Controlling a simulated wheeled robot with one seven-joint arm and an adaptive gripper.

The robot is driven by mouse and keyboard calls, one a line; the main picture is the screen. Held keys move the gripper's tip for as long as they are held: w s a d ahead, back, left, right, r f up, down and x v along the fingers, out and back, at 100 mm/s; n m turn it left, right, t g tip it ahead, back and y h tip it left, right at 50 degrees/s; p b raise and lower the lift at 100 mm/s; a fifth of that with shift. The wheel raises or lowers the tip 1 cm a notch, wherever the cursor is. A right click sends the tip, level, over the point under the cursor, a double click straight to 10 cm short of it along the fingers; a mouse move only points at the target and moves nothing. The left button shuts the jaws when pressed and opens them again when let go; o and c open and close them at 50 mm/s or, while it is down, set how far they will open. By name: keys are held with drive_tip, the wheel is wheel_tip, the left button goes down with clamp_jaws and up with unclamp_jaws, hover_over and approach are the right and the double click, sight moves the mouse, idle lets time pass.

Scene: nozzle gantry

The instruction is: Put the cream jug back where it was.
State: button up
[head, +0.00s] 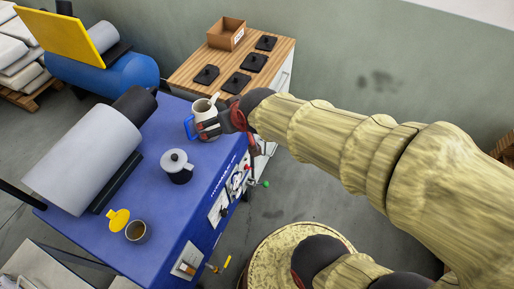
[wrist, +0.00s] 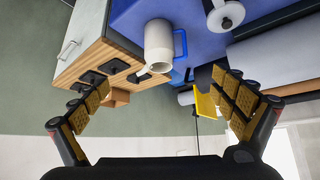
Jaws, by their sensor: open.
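The cream jug (head: 202,106), pale with a blue handle, stands upright at the far right corner of the blue machine top (head: 150,190). My gripper (head: 212,124) is beside it, and its dark fingers partly cover the jug in the head view. In the wrist view the jug (wrist: 158,38) is ahead of the open fingers of my gripper (wrist: 160,82), with gaps on both sides. Its blue handle faces right there, and a light spout or spoon shows at its rim; I cannot tell which.
A lidded grey pot (head: 178,167), a yellow funnel-like piece (head: 118,219) and an open cup (head: 137,232) stand on the blue top. A large grey cylinder (head: 85,160) lies at left. The wooden counter (head: 192,66) behind bears a cardboard box (head: 226,34) and several black pads (head: 238,83).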

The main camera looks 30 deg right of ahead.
drive_tip(key=s+r+g, duration=0.1)
drive_tip(key=s+r, duration=0.1)
drive_tip(key=s, duration=0.6)
drive_tip(key=s+r+g, duration=0.1)
drive_tip(key=s+r, duration=0.2)
drive_tip(key=s, duration=0.5)
drive_tip(key=shift+d+g, duration=0.3)
drive_tip(key=shift+d, duration=0.05)
wheel_tip(320, 180, down, 3)
drive_tip(key=b, duration=0.3)
drive_tip(key=shift+f, duration=0.1)
drive_tip(key=shift+c, duration=0.4)
